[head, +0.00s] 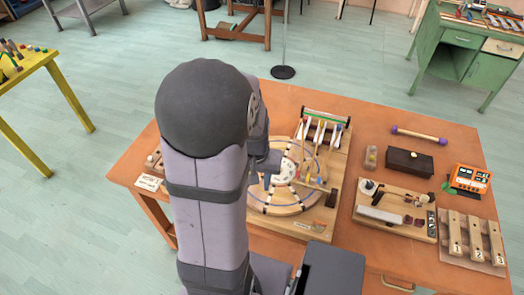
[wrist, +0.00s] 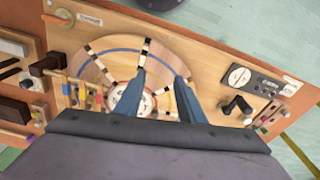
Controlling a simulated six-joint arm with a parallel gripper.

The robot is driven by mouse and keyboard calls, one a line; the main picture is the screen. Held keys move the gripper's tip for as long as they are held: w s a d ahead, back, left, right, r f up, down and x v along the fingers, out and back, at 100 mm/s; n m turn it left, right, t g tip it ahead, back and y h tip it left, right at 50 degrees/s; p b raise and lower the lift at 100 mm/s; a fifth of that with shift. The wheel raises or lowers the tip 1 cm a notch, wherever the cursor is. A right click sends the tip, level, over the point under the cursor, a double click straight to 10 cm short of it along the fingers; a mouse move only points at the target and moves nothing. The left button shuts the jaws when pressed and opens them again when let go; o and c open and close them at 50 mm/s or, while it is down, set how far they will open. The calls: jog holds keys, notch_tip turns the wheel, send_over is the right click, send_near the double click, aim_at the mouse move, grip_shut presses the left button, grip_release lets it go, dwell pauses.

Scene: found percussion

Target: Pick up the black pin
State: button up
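I cannot single out the black pin for sure. A round wooden wheel (head: 262,196) with blue and pale rings and a white hub stands on a board, partly hidden by my arm. In the wrist view the wheel (wrist: 110,58) carries small black marks at its rings, too small to tell as pins. Coloured pegs (wrist: 88,98) stand in a row beside it. My gripper (wrist: 160,76) points down over the wheel near the hub. Its two blue fingers are apart with nothing seen between them. In the head view my arm hides most of the gripper.
The orange table (head: 340,150) also bears a dark box (head: 408,161), a purple-ended rod (head: 419,136), an orange device (head: 468,178) and numbered wooden bars (head: 472,238).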

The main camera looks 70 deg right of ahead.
jog(key=shift+w+d+r+t+h, duration=0.1)
jog(key=shift+w+d+h, duration=0.35)
jog(key=shift+d, duration=1.05)
jog(key=shift+w+d+r+t+h, duration=0.1)
jog(key=shift+w+d+h, duration=0.15)
jog(key=shift+d+h, duration=0.9)
jog(key=shift+w+d+r+t+h, duration=0.1)
jog(key=shift+w+d, duration=0.25)
jog(key=shift+d, duration=1.55)
jog(key=shift+f, duration=0.15)
jog(key=shift+p+x, duration=0.85)
jog(key=shift+x, duration=1.65)
grip_shut()
